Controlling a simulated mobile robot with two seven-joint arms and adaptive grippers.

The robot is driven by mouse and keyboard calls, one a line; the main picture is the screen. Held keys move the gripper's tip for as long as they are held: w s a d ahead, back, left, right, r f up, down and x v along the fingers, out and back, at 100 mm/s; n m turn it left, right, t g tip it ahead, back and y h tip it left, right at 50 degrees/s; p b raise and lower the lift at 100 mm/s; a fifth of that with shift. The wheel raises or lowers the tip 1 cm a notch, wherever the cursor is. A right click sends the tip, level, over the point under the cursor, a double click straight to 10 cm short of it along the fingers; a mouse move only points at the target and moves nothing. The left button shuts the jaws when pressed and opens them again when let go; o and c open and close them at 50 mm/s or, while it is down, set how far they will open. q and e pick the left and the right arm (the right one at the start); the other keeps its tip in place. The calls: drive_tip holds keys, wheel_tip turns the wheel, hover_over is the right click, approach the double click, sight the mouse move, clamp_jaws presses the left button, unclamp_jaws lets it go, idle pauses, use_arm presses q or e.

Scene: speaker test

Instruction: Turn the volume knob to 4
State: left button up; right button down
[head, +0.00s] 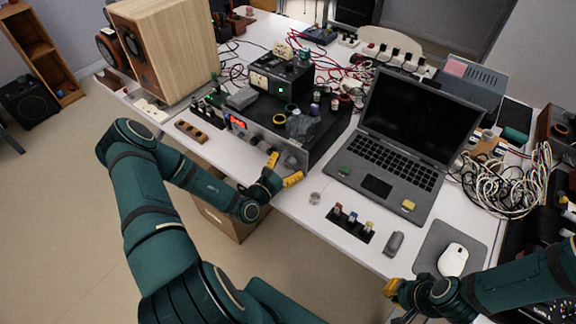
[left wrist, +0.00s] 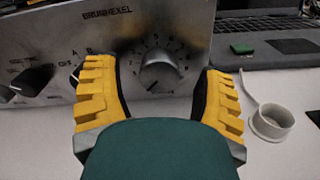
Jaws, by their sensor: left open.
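The volume knob (left wrist: 158,72) is a round grey knob with a ring of numbers on the silver front panel of the amplifier (left wrist: 120,30). A dark mark shows near its lower left; I cannot tell which number it points at. My left gripper (left wrist: 158,98) is open, with one yellow finger on each side of the knob; contact is not visible. In the head view my left gripper (head: 283,170) is in front of the amplifier (head: 262,143) at the table's front edge. My right gripper (head: 393,288) is at the lower right; its finger gap is unclear.
Other knobs (left wrist: 30,82) sit left on the panel. A small white ring-shaped item (left wrist: 272,122) stands right of the gripper. An open laptop (head: 390,160), a mouse (head: 453,260) and a dark block with coloured plugs (head: 350,225) occupy the table to the right.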

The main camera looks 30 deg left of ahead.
use_arm(q)
drive_tip(key=shift+w, duration=0.25)
drive_tip(key=c, duration=1.2)
